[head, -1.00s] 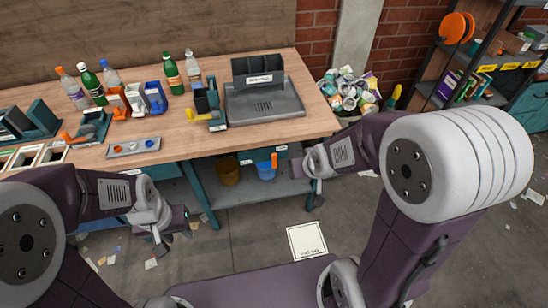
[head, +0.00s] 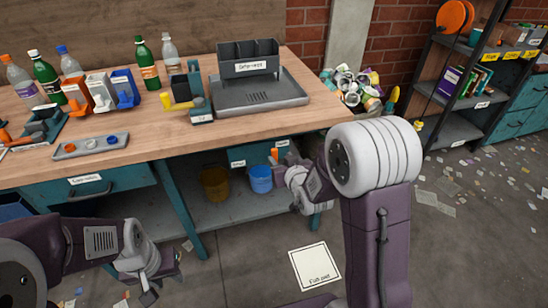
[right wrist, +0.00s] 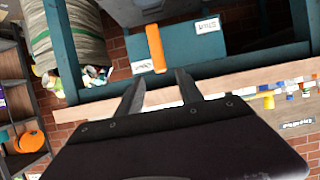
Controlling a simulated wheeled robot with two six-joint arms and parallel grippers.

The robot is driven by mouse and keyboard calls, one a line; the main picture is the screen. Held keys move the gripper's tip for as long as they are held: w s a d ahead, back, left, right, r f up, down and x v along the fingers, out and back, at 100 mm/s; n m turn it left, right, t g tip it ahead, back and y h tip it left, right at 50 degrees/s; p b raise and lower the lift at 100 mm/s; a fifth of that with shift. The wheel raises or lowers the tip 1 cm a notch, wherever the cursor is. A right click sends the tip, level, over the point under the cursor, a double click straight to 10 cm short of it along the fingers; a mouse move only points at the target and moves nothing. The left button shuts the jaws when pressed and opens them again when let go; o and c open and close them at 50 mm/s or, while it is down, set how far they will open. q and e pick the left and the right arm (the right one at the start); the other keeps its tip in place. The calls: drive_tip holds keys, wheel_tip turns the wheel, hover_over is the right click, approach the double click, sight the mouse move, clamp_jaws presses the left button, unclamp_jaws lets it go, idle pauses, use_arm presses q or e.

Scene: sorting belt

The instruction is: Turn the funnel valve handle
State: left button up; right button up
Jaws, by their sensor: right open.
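On the bench in the head view, a small teal and dark device (head: 194,92) carries a yellow handle (head: 177,103). I cannot tell for sure that this is the funnel valve; no funnel shape shows clearly. My left gripper (head: 164,284) is low at the lower left, in front of the bench and away from the device; its jaw gap is unclear. My right gripper (right wrist: 160,83) shows two spread, empty fingers in the right wrist view. It is below and in front of the bench's right part, apart from the handle.
A grey tray (head: 285,97) with a dark sectioned bin (head: 249,69) stands right of the device. Below are a blue bucket (head: 260,180) and a yellow bucket (head: 215,184). A floor mat (head: 316,268) lies ahead.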

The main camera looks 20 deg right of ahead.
sight(275, 152)
drive_tip(key=b+x, duration=0.1)
drive_tip(key=x, duration=0.7)
drive_tip(key=shift+w+f+b, duration=0.2)
drive_tip(key=shift+w+b, duration=0.1)
drive_tip(key=shift+b, duration=0.05)
clamp_jaws()
idle(0.9)
